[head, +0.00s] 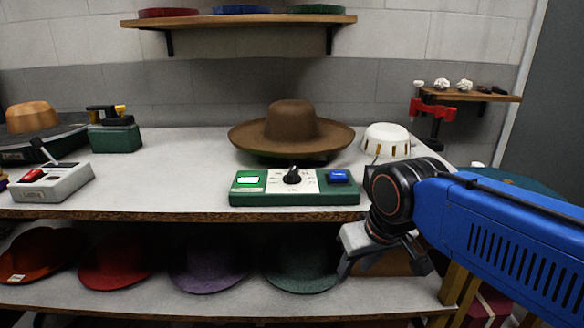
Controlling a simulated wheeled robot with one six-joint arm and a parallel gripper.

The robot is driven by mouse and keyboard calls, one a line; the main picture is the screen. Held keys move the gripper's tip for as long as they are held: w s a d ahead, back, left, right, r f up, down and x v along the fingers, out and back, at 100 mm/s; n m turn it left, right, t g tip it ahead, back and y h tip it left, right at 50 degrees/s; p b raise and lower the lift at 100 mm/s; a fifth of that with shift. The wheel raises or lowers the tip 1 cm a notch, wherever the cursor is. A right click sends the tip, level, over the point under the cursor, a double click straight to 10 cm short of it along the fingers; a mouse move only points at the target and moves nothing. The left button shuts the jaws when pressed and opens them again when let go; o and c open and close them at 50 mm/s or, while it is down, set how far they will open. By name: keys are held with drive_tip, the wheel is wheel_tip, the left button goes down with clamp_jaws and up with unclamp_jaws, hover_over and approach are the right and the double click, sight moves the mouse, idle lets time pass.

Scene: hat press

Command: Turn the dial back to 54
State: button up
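The dial (292,175) is a black knob on the pale middle plate of a green control box (260,198) at the table's front edge. Its pointer leans up and slightly right; the marks around it are too small to read. A lit green-white display or button (249,179) is left of the dial, and a blue button (338,176) is right of it. My gripper (382,282) hangs below and to the right of the box, in front of the lower shelf, apart from the dial. Its grey fingers look spread, with nothing visible between them.
A brown hat (292,128) stands behind the box, with a white domed item (385,139) to its right. A grey box with a red button (50,182) stands at left. Several hats, including a purple one (208,265), lie on the lower shelf.

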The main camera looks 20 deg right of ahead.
drive_tip(key=w+a+r+m+g, duration=0.1)
drive_tip(key=w+r+m, duration=0.1)
drive_tip(key=w+r, duration=0.55)
drive_tip(key=w+a+r+m+g, duration=0.1)
drive_tip(key=w+r, duration=0.3)
drive_tip(key=r, duration=0.7)
drive_tip(key=m+g, duration=0.2)
drive_tip(key=m, duration=0.2)
approach(293, 170)
wheel_tip(293, 170, down, 8)
drive_tip(key=shift+w+f, duration=0.1)
drive_tip(key=shift+w, duration=0.05)
clamp_jaws()
